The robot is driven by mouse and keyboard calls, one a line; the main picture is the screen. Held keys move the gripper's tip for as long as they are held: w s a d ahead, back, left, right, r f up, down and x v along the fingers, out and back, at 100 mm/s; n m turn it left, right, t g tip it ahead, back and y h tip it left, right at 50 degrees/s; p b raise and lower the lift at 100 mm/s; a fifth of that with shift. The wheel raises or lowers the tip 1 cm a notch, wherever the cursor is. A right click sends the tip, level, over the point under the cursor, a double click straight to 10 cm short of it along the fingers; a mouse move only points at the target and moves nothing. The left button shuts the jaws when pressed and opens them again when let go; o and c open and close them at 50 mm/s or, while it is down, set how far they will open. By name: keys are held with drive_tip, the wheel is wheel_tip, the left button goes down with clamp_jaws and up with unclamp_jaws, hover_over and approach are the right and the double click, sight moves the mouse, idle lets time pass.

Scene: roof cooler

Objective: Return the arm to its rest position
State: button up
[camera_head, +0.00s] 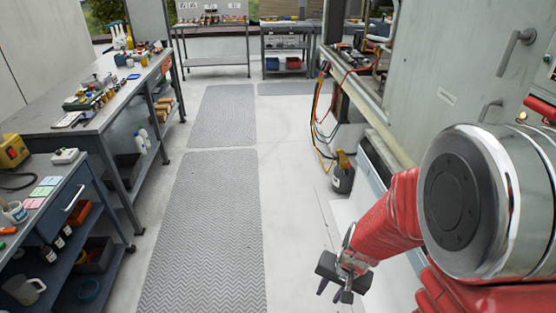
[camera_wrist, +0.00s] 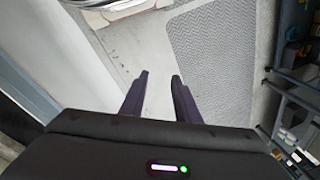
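My gripper (camera_head: 334,291) hangs at the lower middle of the head view, at the end of my red arm, pointing down over the pale floor. In the wrist view its two dark fingers (camera_wrist: 158,95) stand apart with only bare floor between them. It is open and holds nothing. My arm reaches in from the right and is bent downward. No object touches the gripper.
Workbenches (camera_head: 85,128) with tools line the left. Grey floor mats (camera_head: 205,235) and clear floor (camera_head: 290,180) lie between.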

drive_tip(key=s+r+n+t, duration=0.1)
drive_tip(key=s+r, duration=0.2)
drive_tip(key=r, duration=0.6)
drive_tip(key=s+d+r+n+t+h, duration=0.1)
drive_tip(key=s+r, duration=0.3)
drive_tip(key=r, duration=0.5)
drive_tip(key=s+r+n+t, duration=0.2)
drive_tip(key=s+r+n, duration=0.1)
drive_tip(key=r, duration=0.6)
drive_tip(key=shift+s+d+h, duration=0.25)
drive_tip(key=shift+d+h, duration=0.05)
drive_tip(key=shift+d, duration=0.05)
